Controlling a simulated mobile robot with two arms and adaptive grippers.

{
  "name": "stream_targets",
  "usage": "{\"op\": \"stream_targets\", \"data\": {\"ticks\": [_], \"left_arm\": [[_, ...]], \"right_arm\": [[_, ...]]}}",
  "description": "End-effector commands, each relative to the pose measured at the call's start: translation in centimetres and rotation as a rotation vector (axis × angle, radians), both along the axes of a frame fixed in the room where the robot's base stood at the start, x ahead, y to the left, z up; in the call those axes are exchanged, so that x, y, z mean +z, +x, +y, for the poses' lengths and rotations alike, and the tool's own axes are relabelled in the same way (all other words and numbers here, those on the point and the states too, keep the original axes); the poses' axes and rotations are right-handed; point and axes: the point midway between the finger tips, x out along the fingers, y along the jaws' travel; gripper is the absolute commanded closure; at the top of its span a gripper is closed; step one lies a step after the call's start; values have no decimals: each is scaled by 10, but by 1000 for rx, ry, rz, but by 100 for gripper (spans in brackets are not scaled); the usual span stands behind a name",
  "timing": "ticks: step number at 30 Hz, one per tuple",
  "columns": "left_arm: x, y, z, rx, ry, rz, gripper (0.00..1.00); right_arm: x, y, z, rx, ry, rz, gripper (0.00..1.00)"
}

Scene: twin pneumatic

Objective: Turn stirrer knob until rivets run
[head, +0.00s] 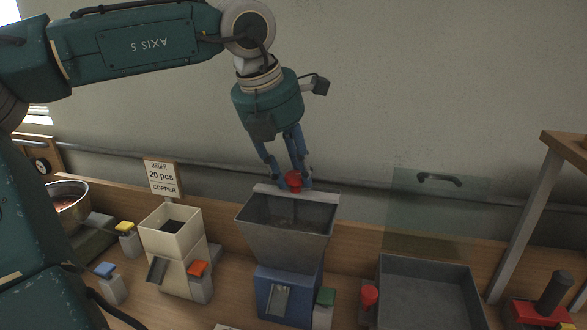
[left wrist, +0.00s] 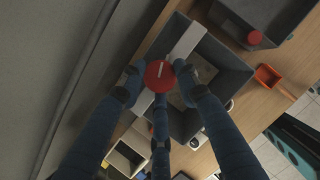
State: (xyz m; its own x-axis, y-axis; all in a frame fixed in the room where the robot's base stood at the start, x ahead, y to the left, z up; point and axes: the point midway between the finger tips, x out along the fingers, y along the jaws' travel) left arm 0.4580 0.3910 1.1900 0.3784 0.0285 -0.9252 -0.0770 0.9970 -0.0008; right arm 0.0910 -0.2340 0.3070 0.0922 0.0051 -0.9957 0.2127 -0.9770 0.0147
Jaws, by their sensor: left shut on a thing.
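The red stirrer knob (head: 294,181) sits on a pale bar across the back of a grey hopper (head: 262,241). My left gripper (head: 289,183) reaches down from above with its blue fingers closed around the knob. In the left wrist view the knob (left wrist: 159,75) shows its round top with a white line, between the fingertips. A thin stirrer shaft hangs inside the hopper, and some dull material lies at its bottom. The blue base (head: 275,310) under the hopper has a small grey chute (head: 281,298). I see no rivets on the chute. My right gripper is not in view.
A cream hopper (head: 158,238) with an orange button (head: 197,268) stands to the left, below an order sign (head: 162,179) reading 20 pcs copper. A grey tray (head: 432,275) with a clear upright panel (head: 428,212) stands to the right. A bowl (head: 72,205) is at far left.

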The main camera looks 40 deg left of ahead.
Motion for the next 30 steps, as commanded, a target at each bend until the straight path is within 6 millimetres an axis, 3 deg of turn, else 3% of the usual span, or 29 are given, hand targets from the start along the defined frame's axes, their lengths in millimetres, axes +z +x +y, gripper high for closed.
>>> {"op": "stream_targets", "data": {"ticks": [1, 21, 30], "left_arm": [[10, 4, 2, -42, 0, -23, 94], [13, 6, 6, -662, 4, -21, 94], [11, 7, 7, -860, 8, -19, 94]], "right_arm": [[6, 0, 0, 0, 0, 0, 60], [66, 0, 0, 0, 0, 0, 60], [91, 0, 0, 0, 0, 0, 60]]}}
